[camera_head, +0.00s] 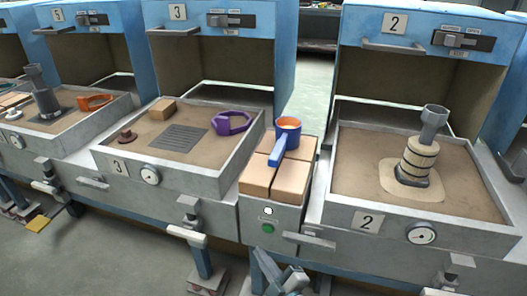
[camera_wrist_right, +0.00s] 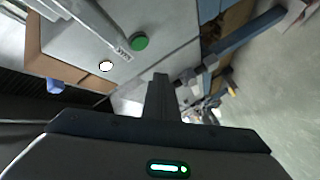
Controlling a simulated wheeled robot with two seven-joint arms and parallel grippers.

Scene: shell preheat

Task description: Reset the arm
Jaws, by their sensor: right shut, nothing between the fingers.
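My right gripper (camera_head: 287,277) is low at the bottom of the head view, in front of and below the middle stand (camera_head: 256,213) between the two ovens. In the right wrist view its fingers (camera_wrist_right: 159,86) are shut together with nothing between them. They point toward the stand's front, which carries a green button (camera_head: 268,228) and a white button (camera_head: 268,211). The green button (camera_wrist_right: 139,43) and the white button (camera_wrist_right: 106,66) also show in the wrist view, apart from the fingers. My left gripper is not in view.
Oven 2 (camera_head: 368,221) at right holds a sand tray with a stacked cylinder (camera_head: 414,163). Oven 3 (camera_head: 120,166) at left holds a purple ring-shaped tool (camera_head: 231,122). Front handles and gauges jut out. The floor at lower left is open.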

